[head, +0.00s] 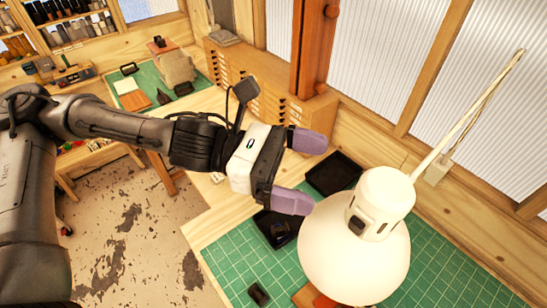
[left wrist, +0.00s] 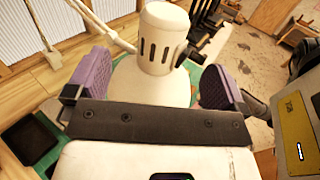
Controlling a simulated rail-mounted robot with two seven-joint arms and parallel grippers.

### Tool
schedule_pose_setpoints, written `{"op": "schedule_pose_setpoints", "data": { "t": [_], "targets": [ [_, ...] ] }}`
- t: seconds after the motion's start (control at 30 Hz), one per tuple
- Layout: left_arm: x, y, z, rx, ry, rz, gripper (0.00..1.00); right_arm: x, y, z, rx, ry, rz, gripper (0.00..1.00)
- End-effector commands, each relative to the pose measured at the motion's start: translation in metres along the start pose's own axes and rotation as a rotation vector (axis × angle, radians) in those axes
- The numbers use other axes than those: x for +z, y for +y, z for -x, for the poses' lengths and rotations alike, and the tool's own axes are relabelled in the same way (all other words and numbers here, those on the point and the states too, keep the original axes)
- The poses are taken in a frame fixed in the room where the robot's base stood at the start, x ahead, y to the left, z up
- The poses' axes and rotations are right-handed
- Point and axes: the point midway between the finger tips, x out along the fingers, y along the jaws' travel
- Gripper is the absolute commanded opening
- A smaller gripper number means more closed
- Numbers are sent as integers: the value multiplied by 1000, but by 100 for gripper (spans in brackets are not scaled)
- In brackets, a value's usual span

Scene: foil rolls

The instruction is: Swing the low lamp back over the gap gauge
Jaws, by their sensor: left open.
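The low lamp (head: 355,250) has a white dome shade, a vented cap and a pale rod arm rising to the upper right. It hangs over the green cutting mat and hides part of it. My left gripper (head: 299,171) is open, its two purple fingers just left of the lamp's cap, with nothing held. In the left wrist view the lamp's cap (left wrist: 163,38) shows ahead between the spread fingers (left wrist: 152,82); I cannot tell whether they touch it. I cannot make out the gap gauge for certain; an orange-brown piece (head: 312,297) shows partly under the shade. My right gripper is not in view.
A black tray (head: 333,174) lies behind the lamp, and another dark tray (head: 277,229) sits left of it. A small black block (head: 258,294) rests on the green mat (head: 450,270). A wooden drawer cabinet (head: 250,80) and post stand behind my gripper.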

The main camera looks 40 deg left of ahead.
Motion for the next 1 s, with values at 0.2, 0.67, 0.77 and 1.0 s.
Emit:
{"op": "schedule_pose_setpoints", "data": {
  "t": [0.2,0.67,0.77,1.0],
  "targets": [
    [1,0,12,2,-3,-3,99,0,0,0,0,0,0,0],
    [2,1,35,5,-6,-3,99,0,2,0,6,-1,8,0],
    [1,1,38,5,-5,0,99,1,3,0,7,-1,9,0],
    [0,0,43,3,-5,3,99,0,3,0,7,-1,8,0]
  ]
}}
